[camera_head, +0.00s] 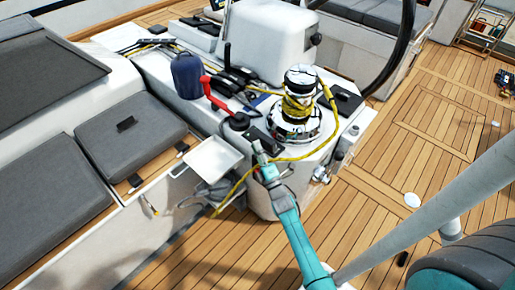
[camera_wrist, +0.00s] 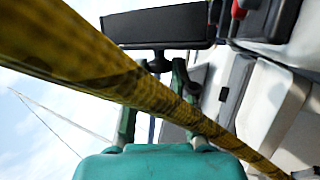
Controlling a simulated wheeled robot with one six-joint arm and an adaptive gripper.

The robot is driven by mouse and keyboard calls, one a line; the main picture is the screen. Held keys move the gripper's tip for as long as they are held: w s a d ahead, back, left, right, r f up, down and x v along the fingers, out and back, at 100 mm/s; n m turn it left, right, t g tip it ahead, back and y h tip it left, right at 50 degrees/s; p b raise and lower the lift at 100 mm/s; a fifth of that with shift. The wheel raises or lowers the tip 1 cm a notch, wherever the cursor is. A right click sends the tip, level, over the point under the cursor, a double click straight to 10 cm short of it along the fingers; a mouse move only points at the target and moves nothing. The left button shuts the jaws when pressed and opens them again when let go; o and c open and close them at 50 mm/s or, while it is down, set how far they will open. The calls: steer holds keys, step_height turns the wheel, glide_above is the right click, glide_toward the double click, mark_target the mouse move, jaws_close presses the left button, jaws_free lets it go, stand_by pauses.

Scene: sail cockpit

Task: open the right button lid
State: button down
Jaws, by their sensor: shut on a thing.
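My gripper (camera_head: 260,148) is at the front edge of the white console, just left of the winch. In the wrist view, my gripper's fingers (camera_wrist: 160,66) close in on a small dark part beneath a flat black panel, which looks like the button lid (camera_wrist: 155,25). The black lid (camera_head: 262,137) also shows in the head view, at the fingertips. A thick yellow rope (camera_wrist: 110,75) crosses in front of the fingers and hides part of the grip. The lid's exact angle and the button under it cannot be made out.
The winch (camera_head: 299,105) with yellow rope stands right of my gripper. A red-handled crank (camera_head: 217,96) and a blue bag (camera_head: 187,76) are to the left. A white tray (camera_head: 212,160) sits lower left. The wooden deck at right (camera_head: 430,120) is mostly clear.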

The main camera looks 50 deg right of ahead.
steer(key=shift+f, duration=0.1)
steer(key=c, duration=1.3)
jaws_free()
steer(key=shift+o, duration=0.2)
steer(key=v, duration=1.2)
